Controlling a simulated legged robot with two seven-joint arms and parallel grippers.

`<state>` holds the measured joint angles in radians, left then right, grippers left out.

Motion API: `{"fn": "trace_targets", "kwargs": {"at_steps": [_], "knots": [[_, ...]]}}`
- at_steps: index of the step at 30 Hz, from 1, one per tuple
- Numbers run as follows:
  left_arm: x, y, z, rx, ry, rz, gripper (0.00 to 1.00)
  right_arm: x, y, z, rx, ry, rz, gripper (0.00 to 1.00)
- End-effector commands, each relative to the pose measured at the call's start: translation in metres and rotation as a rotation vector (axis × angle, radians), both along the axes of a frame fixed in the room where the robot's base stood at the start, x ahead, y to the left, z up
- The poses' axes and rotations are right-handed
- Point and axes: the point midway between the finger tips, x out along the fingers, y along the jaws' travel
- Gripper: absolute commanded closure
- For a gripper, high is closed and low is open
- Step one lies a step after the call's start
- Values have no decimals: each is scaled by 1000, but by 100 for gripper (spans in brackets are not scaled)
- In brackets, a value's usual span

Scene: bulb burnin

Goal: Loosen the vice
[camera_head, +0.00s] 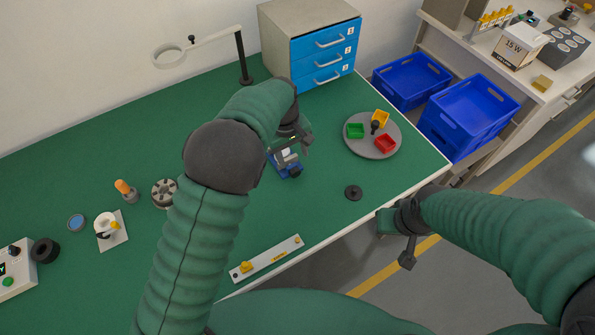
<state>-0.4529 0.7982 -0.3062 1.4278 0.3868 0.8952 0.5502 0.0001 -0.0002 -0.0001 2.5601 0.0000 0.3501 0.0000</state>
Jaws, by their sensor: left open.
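The vice (291,171) is a small blue and grey device on the green table, just right of my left forearm. Its upper part is partly hidden by my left gripper (293,147). That gripper is open and reaches down over the vice from behind. I cannot tell whether its fingers touch the vice or its handle. My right gripper (398,238) hangs past the table's front edge, away from the vice. Its fingers are too unclear to judge.
A round grey tray (358,148) with small coloured bins stands to the right. A black disc (353,192) lies nearer. A white strip (266,258) lies at the front edge. A drawer cabinet (311,45) and a magnifier lamp (243,58) stand behind.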

Motion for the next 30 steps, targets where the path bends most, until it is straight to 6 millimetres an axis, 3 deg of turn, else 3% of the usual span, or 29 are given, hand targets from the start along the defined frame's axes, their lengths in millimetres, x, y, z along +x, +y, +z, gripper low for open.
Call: {"fn": "trace_targets", "kwargs": {"at_steps": [6, 12, 23, 30], "knots": [[2, -6, -58, 4, 3, 0, 44, 0, 0, 3, 0, 0, 1, 64], [4, -10, -93, 2, 0, -2, 44, 0, 0, 5, 0, 0, 0, 64], [6, -11, -103, 0, -2, -1, 44, 0, 0, 5, 0, 0, 0, 64], [6, -11, -103, 2, -3, -1, 75, 0, 0, 5, 0, 0, 0, 64]]}}
